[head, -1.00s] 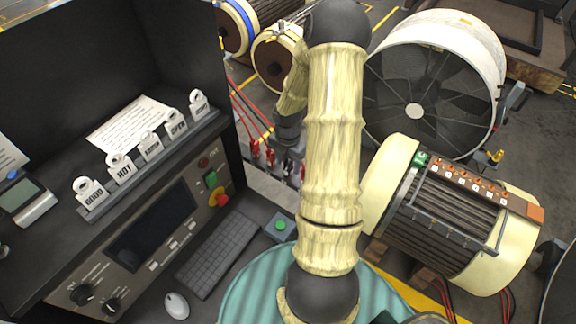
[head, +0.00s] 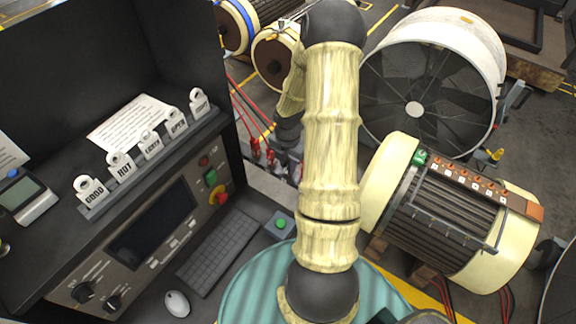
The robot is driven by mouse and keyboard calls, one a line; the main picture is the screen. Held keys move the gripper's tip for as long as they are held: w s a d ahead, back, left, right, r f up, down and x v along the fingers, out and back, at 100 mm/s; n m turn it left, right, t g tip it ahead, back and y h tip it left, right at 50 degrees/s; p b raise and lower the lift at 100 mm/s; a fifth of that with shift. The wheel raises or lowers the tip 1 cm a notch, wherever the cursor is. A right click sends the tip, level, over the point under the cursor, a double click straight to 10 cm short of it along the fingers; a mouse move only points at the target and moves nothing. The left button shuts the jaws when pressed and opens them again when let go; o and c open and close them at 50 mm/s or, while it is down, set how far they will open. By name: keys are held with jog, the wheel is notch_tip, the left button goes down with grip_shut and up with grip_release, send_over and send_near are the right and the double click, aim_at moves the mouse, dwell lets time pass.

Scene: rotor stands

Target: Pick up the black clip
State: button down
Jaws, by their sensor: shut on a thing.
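My gripper (head: 291,158) shows small and dark at the end of my arm, left of the cream arm link, beside the red clips. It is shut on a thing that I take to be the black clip. The clip itself is too small and dark to make out against my gripper. Red clips (head: 257,149) with red cables stand just left of my gripper, and another red one shows partly at its right, by the arm link.
A cream ribbed motor (head: 450,220) with an orange terminal strip stands at right, below a large fan (head: 415,108). At left is a dark console with white tags (head: 150,145), a keyboard (head: 217,251) and a mouse (head: 177,303). Cream rotors (head: 283,58) stand behind.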

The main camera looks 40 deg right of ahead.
notch_tip(320, 180, up, 10)
jog(key=shift+r+b, duration=0.1)
jog(key=shift+b, duration=0.45)
jog(key=shift+w, duration=0.1)
dwell(0.6)
